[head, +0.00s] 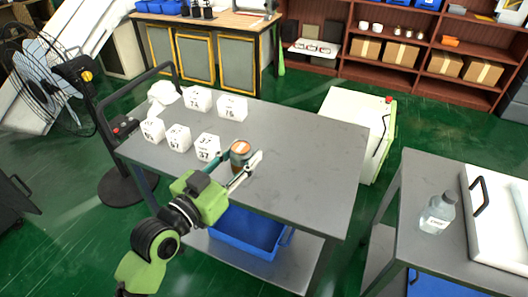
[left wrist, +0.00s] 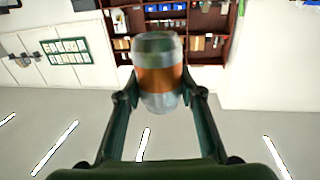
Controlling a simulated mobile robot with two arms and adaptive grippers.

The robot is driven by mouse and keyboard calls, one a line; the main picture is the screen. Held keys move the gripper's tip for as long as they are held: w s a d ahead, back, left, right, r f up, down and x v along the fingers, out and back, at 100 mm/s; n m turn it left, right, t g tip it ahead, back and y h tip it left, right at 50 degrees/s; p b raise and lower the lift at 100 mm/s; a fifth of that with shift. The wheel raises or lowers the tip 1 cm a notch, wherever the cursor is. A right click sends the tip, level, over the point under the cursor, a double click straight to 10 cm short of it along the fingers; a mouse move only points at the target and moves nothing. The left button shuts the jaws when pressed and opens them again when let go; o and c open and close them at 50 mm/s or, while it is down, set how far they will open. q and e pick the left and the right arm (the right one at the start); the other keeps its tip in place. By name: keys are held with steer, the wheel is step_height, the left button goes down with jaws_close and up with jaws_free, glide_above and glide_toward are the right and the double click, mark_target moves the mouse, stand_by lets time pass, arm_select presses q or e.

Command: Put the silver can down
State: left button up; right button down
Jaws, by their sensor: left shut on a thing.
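The silver can (head: 240,152), with a wide orange-brown band, is between the fingers of my left gripper (head: 243,162) over the grey table (head: 300,150). In the left wrist view the can (left wrist: 158,75) sits between both fingertips of the left gripper (left wrist: 160,95), which is shut on it. The can looks about upright in the head view. I cannot tell whether its base touches the tabletop. My right gripper is not in view.
Several white numbered boxes (head: 207,147) stand on the table's left part, close left of the can. The table's right half is clear. A blue bin (head: 247,232) is on the lower shelf. A clear bottle (head: 437,213) stands on the right table (head: 420,180).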

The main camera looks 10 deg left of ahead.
arm_select(q)
steer(key=w+d+f, duration=0.2)
steer(key=d+f, duration=0.1)
steer(key=w+d+f, duration=0.2)
steer(key=d+f, duration=0.1)
steer(key=w+d+f, duration=0.2)
steer(key=w+d, duration=0.1)
steer(key=d, duration=0.1)
steer(key=shift+w+f, duration=0.1)
steer(key=shift+f, duration=0.3)
step_height(320, 180, down, 4)
steer(key=shift+w+d+r+b, duration=0.15)
steer(key=shift+r+b, duration=0.1)
steer(key=shift+b, duration=0.15)
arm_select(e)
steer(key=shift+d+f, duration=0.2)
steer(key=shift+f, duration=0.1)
arm_select(q)
steer(key=shift+f, duration=0.15)
steer(key=o, duration=1.2)
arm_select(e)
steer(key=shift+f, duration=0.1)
